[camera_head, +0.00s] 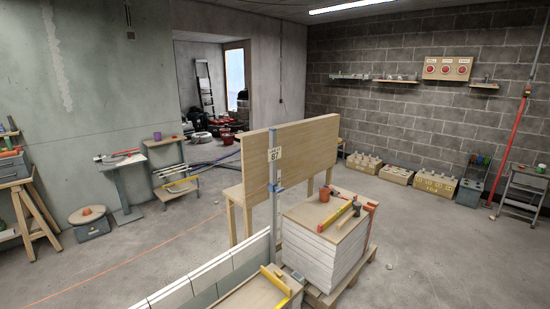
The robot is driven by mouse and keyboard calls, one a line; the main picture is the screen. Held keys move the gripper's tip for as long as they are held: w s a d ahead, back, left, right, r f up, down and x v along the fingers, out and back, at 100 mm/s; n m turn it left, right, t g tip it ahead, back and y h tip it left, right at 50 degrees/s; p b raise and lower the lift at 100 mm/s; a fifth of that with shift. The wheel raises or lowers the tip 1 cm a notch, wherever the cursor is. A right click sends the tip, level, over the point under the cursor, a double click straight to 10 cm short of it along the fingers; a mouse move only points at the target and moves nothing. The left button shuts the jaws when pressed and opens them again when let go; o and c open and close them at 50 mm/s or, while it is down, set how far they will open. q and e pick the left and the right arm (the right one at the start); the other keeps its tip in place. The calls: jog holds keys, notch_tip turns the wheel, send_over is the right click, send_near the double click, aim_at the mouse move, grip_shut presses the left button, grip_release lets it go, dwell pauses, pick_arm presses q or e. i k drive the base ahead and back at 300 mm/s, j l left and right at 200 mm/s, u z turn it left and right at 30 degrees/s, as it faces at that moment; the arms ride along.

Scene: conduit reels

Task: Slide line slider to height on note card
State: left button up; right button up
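A grey upright pole (274,218) stands in the middle, at the end of the low block wall. A white note card (274,154) is fixed near its top; its large figures look like 87 and its small top line is too small to read. A small blue slider (276,187) sits on the pole a little below the card. Any height marks on the pole are too small to read. Neither of my grippers is in view.
A low white block wall (205,277) runs to the pole. Behind the pole is a wooden bench with a tall back panel (305,147). A stack of white blocks (320,250) on a pallet stands at right, with a mallet and yellow level on top. Floor at right is mostly clear.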

aim_at(272, 188)
jog(key=i+u, duration=0.1)
jog(key=u, duration=0.45)
jog(key=i+l+u, duration=0.15)
jog(key=l, duration=0.2)
jog(key=i+l+u, duration=0.15)
jog(key=l, duration=0.2)
jog(key=i+l+u, duration=0.15)
jog(key=l, duration=0.2)
jog(key=i+l+u, duration=0.15)
jog(key=l, duration=0.25)
jog(key=i+l+u, duration=0.15)
jog(key=l, duration=0.25)
jog(key=i+l+u, duration=0.15)
jog(key=l, duration=0.3)
jog(key=k+j, duration=0.05)
